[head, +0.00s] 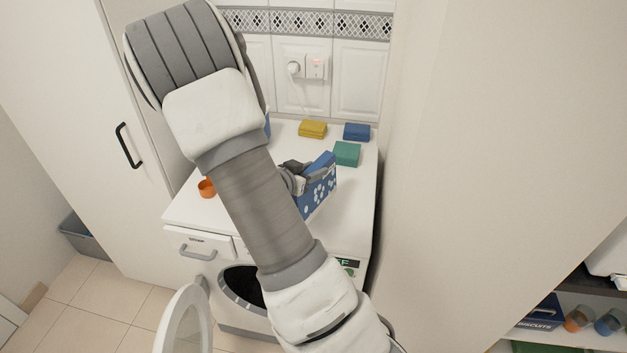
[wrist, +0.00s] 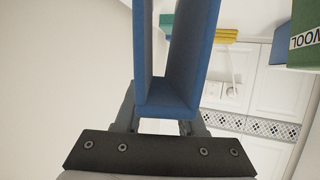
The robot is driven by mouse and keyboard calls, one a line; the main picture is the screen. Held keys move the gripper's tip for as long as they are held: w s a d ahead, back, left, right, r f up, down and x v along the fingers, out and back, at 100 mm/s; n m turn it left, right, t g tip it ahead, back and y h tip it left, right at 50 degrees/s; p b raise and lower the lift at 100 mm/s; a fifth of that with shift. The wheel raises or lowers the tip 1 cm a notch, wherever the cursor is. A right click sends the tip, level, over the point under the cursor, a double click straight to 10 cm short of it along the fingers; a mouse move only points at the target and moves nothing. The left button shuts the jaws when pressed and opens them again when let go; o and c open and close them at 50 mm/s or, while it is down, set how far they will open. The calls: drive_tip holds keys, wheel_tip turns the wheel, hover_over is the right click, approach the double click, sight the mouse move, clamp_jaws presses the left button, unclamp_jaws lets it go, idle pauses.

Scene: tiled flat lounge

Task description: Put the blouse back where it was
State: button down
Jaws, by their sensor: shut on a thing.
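A blue folded piece with white spots (head: 318,190), which I take to be the blouse, is at my gripper (head: 292,178) over the white machine top (head: 345,225). Two flat sides joined by a fold show in the wrist view, where the blouse (wrist: 165,97) is plain blue inside. My gripper (wrist: 160,122) is shut on it at the folded end. My arm covers part of the machine top. I cannot tell if the blouse touches the top.
Yellow (head: 312,129), blue (head: 357,131) and teal (head: 347,153) folded pieces lie at the back. An orange cup (head: 207,187) stands at the left. The machine's round door (head: 185,322) is open. A tall pale panel (head: 470,150) stands close at right. The wrist view shows a green "WOOL" box (wrist: 309,50).

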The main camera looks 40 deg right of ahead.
drive_tip(key=shift+f, duration=1.8)
drive_tip(key=shift+f+b, duration=0.2)
drive_tip(key=shift+b, duration=0.1)
drive_tip(key=c, duration=0.5)
unclamp_jaws()
drive_tip(key=shift+r, duration=0.15)
